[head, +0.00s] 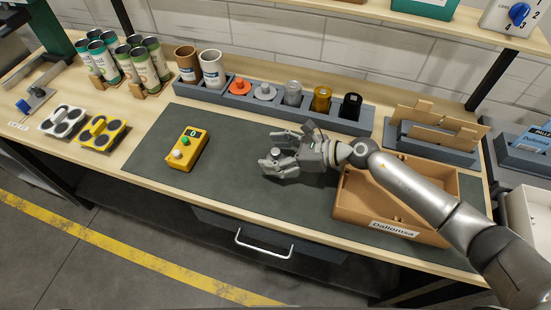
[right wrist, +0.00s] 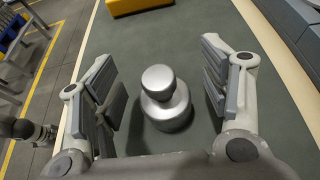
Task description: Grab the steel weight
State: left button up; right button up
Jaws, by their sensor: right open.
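The steel weight (right wrist: 165,100) is a shiny silver cylinder with a narrow neck and a round knob on top. In the right wrist view it stands upright on the dark mat, between the two spread fingers of my right gripper (right wrist: 168,88). There is a gap on each side, and neither finger visibly touches it. In the head view my right gripper (head: 287,147) is low over the mat, and its fingers hide most of the weight.
A yellow button box (head: 184,150) stands on the mat to the left. A brown open box (head: 350,212) lies under my right forearm. A grey rack (head: 215,92) with cups, pucks and jars runs behind the gripper. The mat (head: 235,190) is clear in front.

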jog(key=c, duration=1.3)
jog(key=shift+r, duration=0.1)
grip_shut()
